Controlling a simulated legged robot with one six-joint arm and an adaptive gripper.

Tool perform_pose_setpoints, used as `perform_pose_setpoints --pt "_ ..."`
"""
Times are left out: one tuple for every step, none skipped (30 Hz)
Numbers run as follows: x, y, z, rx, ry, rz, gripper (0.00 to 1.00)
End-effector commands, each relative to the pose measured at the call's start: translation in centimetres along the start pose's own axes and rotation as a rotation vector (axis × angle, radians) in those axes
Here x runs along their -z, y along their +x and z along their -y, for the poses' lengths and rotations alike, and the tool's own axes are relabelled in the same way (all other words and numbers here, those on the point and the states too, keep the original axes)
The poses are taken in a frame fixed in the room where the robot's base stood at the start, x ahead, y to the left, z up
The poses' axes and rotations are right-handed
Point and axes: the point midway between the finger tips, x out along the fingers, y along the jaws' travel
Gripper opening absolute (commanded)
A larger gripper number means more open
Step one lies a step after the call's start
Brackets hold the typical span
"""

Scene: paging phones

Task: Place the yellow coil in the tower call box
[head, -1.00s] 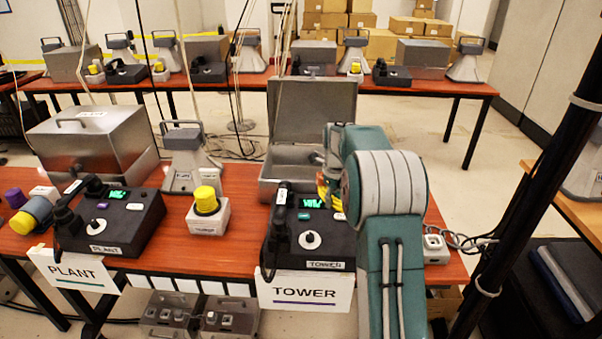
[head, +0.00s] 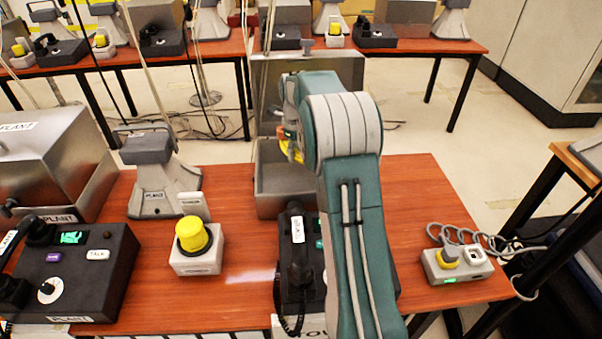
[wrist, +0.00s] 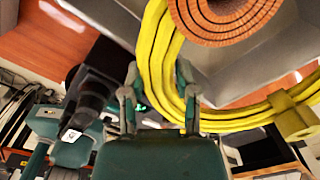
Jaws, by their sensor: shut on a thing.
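My gripper (wrist: 160,92) is shut on the yellow coil (wrist: 158,45), which fills much of the wrist view's top and right. In the head view only a little of the coil (head: 291,152) shows, left of my arm's end; the fingers are mostly hidden there. The coil appears above the open grey call box (head: 268,208) behind the tower phone. Its lid (head: 262,95) stands raised at the back. My arm hides the box's right side. Whether the coil touches the box is unclear.
The black tower phone (head: 296,260) stands in front of the box, partly behind my arm. A yellow-button unit (head: 194,245) and a grey horn (head: 160,180) stand left. A small grey unit (head: 455,265) with a cable stands right. Table right of my arm is mostly clear.

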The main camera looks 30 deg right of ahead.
Motion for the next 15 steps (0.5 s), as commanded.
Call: perform_pose_setpoints --pt "0.0 -0.1 0.0 0.002 0.0 0.002 0.0" --pt "0.0 -0.1 0.0 0.002 0.0 0.002 0.0" --pt "0.0 0.0 0.0 0.001 0.0 0.001 0.0" --pt "0.0 0.2 0.0 0.001 0.0 0.0 0.0" --pt "0.0 0.5 0.0 0.0 0.0 -0.001 0.0" --pt "0.1 1.2 0.0 -0.001 0.0 -0.002 0.0" --pt "0.1 1.7 0.0 -0.002 0.0 -0.003 0.0" --pt "0.1 2.4 0.0 -0.002 0.0 -0.003 0.0" --pt "0.1 3.3 0.0 -0.002 0.0 -0.003 0.0" --pt "0.0 4.0 0.0 -0.002 0.0 -0.004 0.0" --pt "0.0 4.7 0.0 -0.002 0.0 -0.004 0.0" --pt "0.0 5.6 0.0 -0.002 0.0 -0.003 0.0" --pt "0.0 6.3 0.0 -0.002 0.0 -0.003 0.0" --pt "0.0 7.0 0.0 -0.002 0.0 -0.003 0.0" --pt "0.0 7.8 0.0 -0.002 0.0 -0.003 0.0"
